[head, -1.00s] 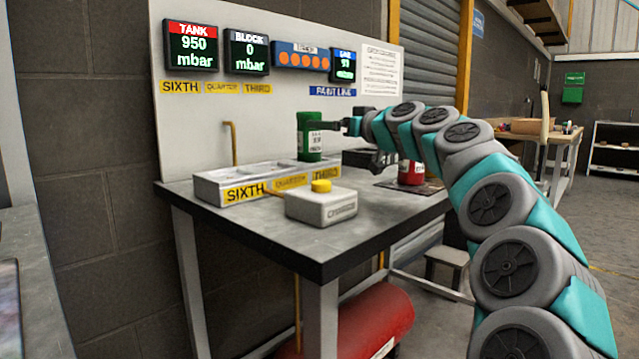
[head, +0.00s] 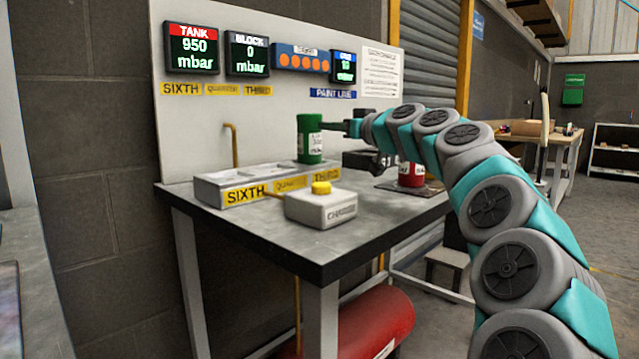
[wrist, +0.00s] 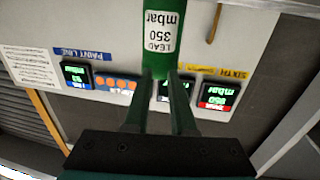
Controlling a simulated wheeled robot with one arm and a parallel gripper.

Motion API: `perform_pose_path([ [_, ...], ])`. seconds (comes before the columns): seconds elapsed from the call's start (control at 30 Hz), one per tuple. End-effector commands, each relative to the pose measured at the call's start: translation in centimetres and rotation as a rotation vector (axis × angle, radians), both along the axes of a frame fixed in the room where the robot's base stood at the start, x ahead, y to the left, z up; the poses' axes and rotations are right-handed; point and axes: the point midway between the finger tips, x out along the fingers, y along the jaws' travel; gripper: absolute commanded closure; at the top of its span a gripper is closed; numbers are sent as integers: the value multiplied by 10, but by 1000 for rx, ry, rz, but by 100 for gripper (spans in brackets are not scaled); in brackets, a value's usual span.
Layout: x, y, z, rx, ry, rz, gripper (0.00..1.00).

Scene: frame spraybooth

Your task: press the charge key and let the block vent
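The charge key is a yellow button (head: 321,187) on a small grey box (head: 320,209) at the table's front; nothing touches it. The grey block (head: 214,188) behind it bears yellow SIXTH, QUARTER and THIRD labels. A green canister (head: 310,148) stands upright at the block's THIRD end; whether it is seated in a pocket is hidden. In the wrist view the canister (wrist: 165,12) reads LEAD 350 mbar, upside down. My gripper (wrist: 161,74) appears closed around its upper part, coming from the right. The BLOCK display (head: 247,54) reads 0 mbar and TANK (head: 192,48) reads 950 mbar.
A red canister (head: 411,174) stands on a dark mat right of the block, partly behind my arm. A row of orange lights (head: 302,61) and a small LINE display (head: 343,66) are on the back panel. A red tank (head: 372,330) lies under the table. The table's front right is clear.

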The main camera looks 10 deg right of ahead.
Motion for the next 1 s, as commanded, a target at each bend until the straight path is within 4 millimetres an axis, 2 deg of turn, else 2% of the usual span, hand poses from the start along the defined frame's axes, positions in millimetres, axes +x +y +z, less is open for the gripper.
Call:
perform_pose_path([
  [0.03, 0, 0, 0, 0, 0, 0, 83],
  [0.2, 0, 0, 0, 0, 0, 0, 100],
  [1.0, 0, 0, 0, 0, 0, 0, 100],
])
